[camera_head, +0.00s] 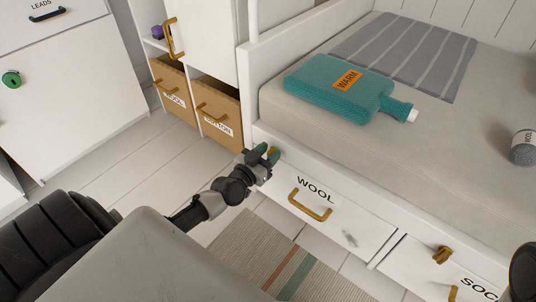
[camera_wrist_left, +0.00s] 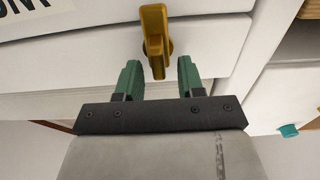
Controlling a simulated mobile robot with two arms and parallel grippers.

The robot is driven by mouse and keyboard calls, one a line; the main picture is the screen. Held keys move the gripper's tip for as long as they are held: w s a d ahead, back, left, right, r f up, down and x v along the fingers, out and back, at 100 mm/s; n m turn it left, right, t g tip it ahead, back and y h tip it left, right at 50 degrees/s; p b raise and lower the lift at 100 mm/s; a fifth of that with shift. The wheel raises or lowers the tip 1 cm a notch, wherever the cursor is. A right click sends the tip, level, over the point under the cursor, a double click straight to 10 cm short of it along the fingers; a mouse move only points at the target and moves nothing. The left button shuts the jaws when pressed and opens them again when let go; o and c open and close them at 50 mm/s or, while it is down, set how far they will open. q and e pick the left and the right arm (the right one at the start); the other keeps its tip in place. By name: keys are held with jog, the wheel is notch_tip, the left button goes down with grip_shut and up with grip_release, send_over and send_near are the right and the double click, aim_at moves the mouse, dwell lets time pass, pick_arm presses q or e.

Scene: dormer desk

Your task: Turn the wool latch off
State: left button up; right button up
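The wool latch (camera_wrist_left: 154,28) is a gold turn-piece at the top left of the white WOOL drawer (camera_head: 345,222). In the head view it is mostly hidden by my left gripper, with a bit of gold (camera_head: 273,152) showing. My left gripper (camera_head: 266,154) has green fingers and is open at the latch. In the left wrist view the green fingers (camera_wrist_left: 157,72) stand apart, with the latch's near end between them and a gap on each side. The latch bar runs up and down in that view. My right gripper is not in view.
The WOOL drawer has a gold handle (camera_head: 310,206). A SOCKS-like drawer beside it has its own gold latch (camera_head: 442,255). A teal WARM bottle (camera_head: 340,88) lies on the bed above. Wooden bins (camera_head: 218,108) stand to the left. A striped rug (camera_head: 290,265) lies below.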

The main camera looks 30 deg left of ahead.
pick_arm(q)
jog(key=shift+c, duration=0.4)
grip_shut()
